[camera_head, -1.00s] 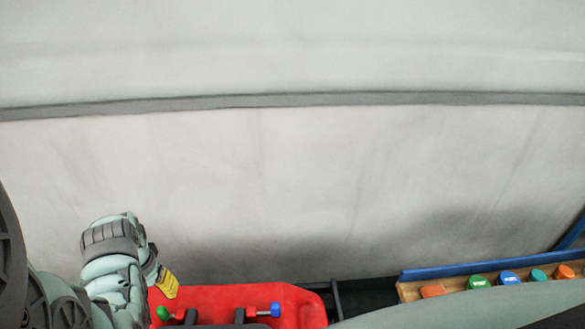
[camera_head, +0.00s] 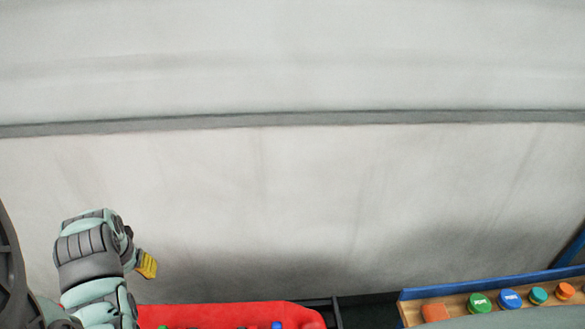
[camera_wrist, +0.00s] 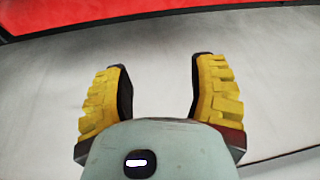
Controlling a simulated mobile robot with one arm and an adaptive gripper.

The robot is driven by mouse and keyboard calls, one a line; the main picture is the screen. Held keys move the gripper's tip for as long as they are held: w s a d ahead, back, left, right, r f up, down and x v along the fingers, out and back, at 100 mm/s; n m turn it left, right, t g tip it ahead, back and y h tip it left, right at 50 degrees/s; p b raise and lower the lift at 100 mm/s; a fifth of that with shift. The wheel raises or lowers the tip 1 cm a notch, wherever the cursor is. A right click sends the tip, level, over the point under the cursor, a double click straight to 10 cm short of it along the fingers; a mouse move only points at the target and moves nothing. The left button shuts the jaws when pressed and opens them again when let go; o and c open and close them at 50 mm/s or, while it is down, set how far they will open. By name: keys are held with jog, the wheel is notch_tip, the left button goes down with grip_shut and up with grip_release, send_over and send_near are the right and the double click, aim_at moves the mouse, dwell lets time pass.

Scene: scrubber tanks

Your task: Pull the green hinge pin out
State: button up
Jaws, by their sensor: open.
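The red body (camera_head: 225,312) carrying the pins lies at the bottom edge of the head view, mostly cut off. Only the top of the green hinge pin (camera_head: 163,327) shows at the very bottom edge, and a blue-headed pin (camera_head: 276,325) shows similarly to its right. My gripper (camera_head: 147,264), with yellow fingertips, is above and left of the green pin, apart from it. In the wrist view its two yellow fingers are spread with nothing between them (camera_wrist: 158,92). A red surface (camera_wrist: 150,12) crosses the top there; no pin is visible in that view.
A large pale tank wall (camera_head: 300,200) with a grey band (camera_head: 300,117) fills the background. A wooden rack with a blue rail (camera_head: 490,284) holding several coloured caps stands at the lower right. A dark structure (camera_head: 370,300) lies between it and the red body.

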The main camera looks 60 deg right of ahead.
jog(key=w+a+r+n+t+h+p, duration=0.1)
jog(key=w+r+n+t+h+p, duration=0.1)
jog(key=w+r+t+p, duration=0.4)
jog(key=shift+w+a+r+t, duration=0.25)
jog(key=shift+w+r+t, duration=0.55)
jog(key=shift+w+r, duration=1.8)
jog(key=shift+s+r, duration=0.75)
jog(key=shift+s, duration=0.05)
